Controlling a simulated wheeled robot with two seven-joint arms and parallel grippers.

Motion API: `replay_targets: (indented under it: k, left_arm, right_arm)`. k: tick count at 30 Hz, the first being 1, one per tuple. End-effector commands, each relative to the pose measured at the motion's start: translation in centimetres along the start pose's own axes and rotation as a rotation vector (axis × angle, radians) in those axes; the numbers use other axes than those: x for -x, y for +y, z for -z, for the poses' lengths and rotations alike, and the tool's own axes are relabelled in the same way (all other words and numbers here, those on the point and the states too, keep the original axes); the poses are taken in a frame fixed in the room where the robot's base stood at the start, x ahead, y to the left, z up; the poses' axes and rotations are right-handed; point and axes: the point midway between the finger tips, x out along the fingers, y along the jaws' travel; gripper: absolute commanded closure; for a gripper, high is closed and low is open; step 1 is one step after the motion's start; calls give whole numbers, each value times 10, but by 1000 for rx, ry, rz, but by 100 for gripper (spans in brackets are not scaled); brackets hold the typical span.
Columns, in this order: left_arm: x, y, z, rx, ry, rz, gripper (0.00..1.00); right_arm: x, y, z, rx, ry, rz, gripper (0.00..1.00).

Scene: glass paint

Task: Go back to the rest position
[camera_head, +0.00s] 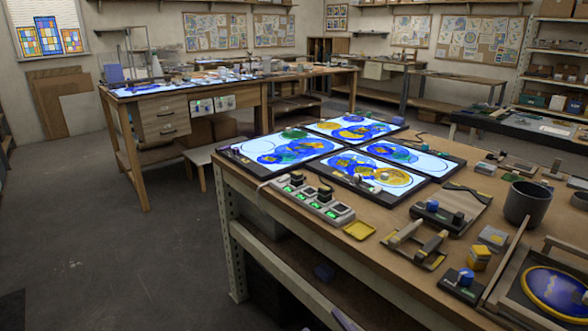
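Neither of my grippers shows in the head view, and I see no part of my arms that I can be sure of. The wooden workbench (390,222) stands in front of me to the right. Lit panels with blue, green and yellow glass circles lie on it, among them a left panel (262,147), a back panel (322,127), a front panel (345,163) and a right panel (425,160).
A power strip (312,203) and a yellow tray (359,230) lie near the bench's left edge. A dark cup (527,202), tools and a framed blue disc (558,292) crowd its right side. Another bench (180,120) stands behind. The floor (110,255) at left is clear.

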Motion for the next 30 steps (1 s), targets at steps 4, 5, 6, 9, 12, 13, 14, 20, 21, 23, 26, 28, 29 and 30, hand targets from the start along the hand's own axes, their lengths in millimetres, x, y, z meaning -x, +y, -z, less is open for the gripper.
replay_targets:
  k: [4, 5, 6, 9, 12, 13, 14, 20, 21, 23, 26, 28, 29, 30]
  left_arm:
    - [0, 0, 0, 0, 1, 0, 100]
    - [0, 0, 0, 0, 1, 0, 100]
    - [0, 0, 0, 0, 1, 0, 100]
    - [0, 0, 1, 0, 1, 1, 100]
    - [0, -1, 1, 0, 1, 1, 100]
    - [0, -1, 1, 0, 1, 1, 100]
    - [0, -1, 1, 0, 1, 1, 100]
    - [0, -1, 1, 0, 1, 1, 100]
    - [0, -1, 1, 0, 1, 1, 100]
    - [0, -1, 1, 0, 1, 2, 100]
    - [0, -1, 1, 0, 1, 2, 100]
    - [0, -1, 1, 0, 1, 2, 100]
    - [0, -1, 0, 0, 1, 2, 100]
    - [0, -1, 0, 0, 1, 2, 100]
  right_arm:
    - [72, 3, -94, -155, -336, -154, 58]
    - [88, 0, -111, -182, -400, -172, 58]
    - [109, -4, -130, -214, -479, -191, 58]
    - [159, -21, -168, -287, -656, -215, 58]
    - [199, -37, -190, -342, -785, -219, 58]
    - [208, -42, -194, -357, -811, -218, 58]
    - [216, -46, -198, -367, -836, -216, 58]
    - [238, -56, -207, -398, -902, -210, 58]
    - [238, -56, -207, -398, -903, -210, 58]
    - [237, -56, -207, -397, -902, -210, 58]
    - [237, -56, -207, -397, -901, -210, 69]
    - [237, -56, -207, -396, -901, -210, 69]
    - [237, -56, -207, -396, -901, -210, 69]
    - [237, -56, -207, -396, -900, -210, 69]
